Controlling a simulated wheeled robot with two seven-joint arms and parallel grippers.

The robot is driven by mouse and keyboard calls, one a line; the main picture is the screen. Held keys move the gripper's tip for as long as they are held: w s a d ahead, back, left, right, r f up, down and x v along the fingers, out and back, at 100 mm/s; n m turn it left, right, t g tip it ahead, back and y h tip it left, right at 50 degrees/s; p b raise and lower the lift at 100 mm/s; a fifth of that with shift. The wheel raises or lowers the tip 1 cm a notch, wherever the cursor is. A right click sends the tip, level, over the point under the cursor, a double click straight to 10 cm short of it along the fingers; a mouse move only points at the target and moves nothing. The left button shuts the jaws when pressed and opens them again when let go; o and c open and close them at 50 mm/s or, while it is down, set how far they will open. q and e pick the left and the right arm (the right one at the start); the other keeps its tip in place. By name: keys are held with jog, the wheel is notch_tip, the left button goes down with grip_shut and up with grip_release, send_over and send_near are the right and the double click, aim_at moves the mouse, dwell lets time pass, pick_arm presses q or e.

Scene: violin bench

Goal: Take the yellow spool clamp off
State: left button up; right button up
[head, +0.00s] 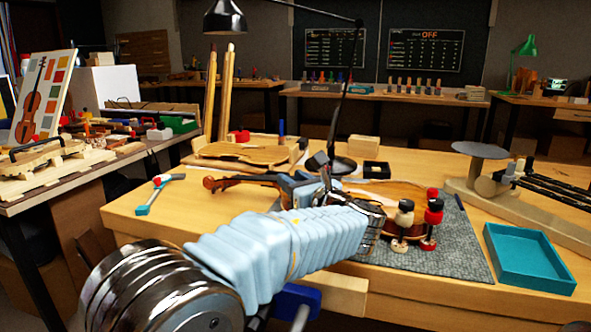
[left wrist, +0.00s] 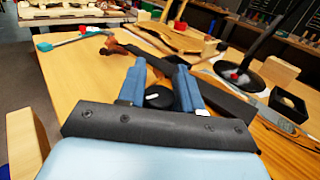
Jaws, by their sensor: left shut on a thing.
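I see no yellow spool clamp in either view; my left arm hides part of the violin. The violin (head: 392,190) lies on a grey mat, its scroll (head: 210,184) pointing left; the scroll also shows in the left wrist view (left wrist: 112,46). My left gripper (head: 305,178) is over the neck end. In the left wrist view its blue fingers (left wrist: 160,82) have a dark round thing (left wrist: 158,98) between them, which I cannot identify. My right gripper is out of view.
A teal tray (head: 528,262) sits at the bench's right, empty. The grey mat (head: 460,255) has bare room beside the clamps. A black lamp base (head: 343,165), a small black box (head: 376,170) and a wooden block (head: 363,147) stand behind. A teal-handled hammer (head: 158,192) lies left.

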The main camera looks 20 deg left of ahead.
pick_arm(q)
jog(key=shift+s+n+g+y, duration=0.1)
jog(key=shift+n+g+y, duration=0.3)
jog(key=shift+g, duration=0.1)
jog(key=o, duration=1)
jog(key=v, duration=1.3)
jog(key=shift+s+d, duration=0.2)
jog(key=shift+d, duration=0.05)
jog(key=shift+d, duration=0.1)
